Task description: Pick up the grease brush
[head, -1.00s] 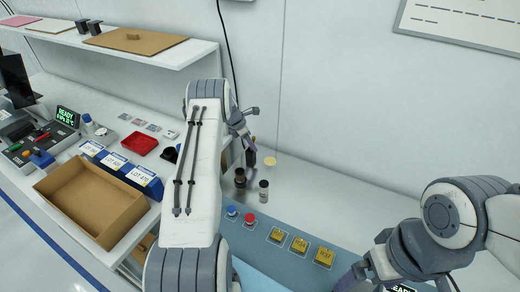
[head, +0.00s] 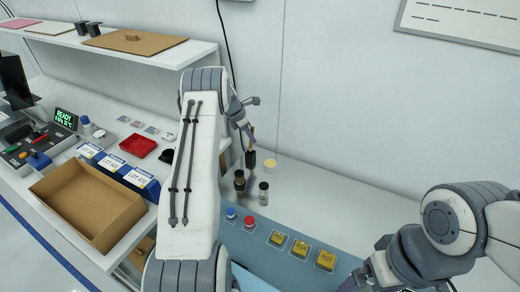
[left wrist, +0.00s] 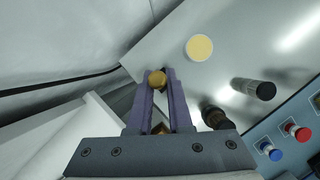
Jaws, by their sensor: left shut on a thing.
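The grease brush (head: 251,157) shows in the head view as a dark, upright piece with a thin brownish handle, just below my left gripper (head: 249,130). In the left wrist view the round tan end of the brush (left wrist: 157,79) sits between the purple fingers of my left gripper (left wrist: 156,74), which are shut on it. The rest of the brush is mostly hidden there. I cannot tell whether its lower end touches the table. My right gripper (head: 354,284) is at the bottom edge, partly cut off, and its jaws cannot be made out.
A brown jar (head: 239,181) and a dark bottle with a pale lower part (head: 263,193) stand close to the brush. A yellow-topped round thing (head: 270,164) is behind. Blue (head: 231,213) and red (head: 249,220) buttons and several yellow squares lie in front. The table to the right is clear.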

